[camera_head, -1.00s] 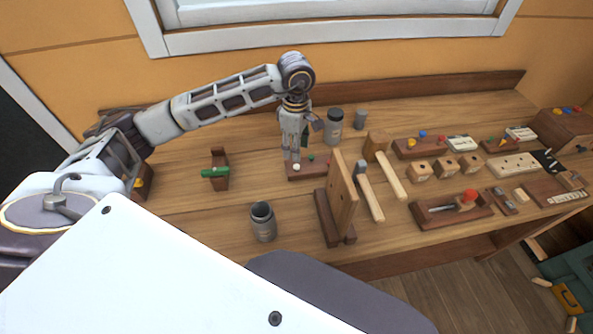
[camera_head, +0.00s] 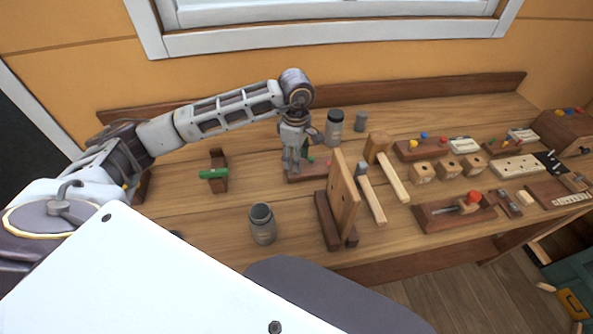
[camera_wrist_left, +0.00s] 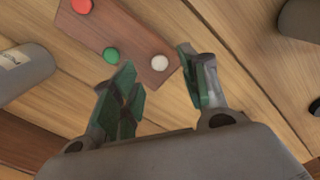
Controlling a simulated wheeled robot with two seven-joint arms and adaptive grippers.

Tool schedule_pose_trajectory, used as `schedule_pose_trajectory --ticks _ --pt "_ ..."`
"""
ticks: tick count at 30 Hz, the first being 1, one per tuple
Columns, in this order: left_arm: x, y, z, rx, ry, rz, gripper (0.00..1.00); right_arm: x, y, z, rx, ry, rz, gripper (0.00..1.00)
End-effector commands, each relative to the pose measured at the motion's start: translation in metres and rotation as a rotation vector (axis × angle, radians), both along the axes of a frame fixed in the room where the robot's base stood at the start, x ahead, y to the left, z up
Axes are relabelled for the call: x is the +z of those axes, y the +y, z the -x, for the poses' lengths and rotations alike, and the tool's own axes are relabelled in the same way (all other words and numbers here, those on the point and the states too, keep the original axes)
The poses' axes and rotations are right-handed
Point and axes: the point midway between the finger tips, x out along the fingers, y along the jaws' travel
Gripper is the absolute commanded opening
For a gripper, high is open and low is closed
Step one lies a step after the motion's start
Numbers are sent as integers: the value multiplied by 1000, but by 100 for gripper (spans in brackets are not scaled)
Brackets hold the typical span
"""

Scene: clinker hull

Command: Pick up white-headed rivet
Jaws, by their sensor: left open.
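The white-headed rivet (camera_wrist_left: 160,62) stands at one end of a dark wooden block, with a green-headed rivet (camera_wrist_left: 111,55) beside it and a red-headed one (camera_wrist_left: 82,6) at the far end. The block (camera_head: 299,178) lies on the workbench in the head view. My left gripper (camera_wrist_left: 158,72) is open and empty, pointing down. In the wrist view its green-padded fingertips lie on either side of the white head. In the head view the gripper (camera_head: 293,170) is low over the block's left end and hides the white head. Contact cannot be told. My right gripper is not in view.
An upright wooden board (camera_head: 343,195) stands just right of the block. A dark grey canister (camera_head: 334,128) is behind it and an open grey cup (camera_head: 263,225) in front. A mallet (camera_head: 388,168) lies farther right. Bench left of the block is mostly clear, with a green-handled tool (camera_head: 214,174).

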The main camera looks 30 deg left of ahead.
Motion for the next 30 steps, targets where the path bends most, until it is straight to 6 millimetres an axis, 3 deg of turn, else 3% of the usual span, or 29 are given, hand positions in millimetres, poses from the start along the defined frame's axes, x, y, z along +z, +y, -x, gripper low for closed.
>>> schedule_pose_trajectory --ticks 7,12,20,27,30 --pt "-30 -1 0 1 2 0 44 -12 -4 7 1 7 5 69" --pt "-40 0 0 0 2 0 44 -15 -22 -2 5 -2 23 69" --pt "-41 -1 0 0 1 0 44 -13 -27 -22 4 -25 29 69" --pt "-40 -1 0 0 1 0 44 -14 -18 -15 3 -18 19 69" --pt "-40 -1 0 0 1 0 34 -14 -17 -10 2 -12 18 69"
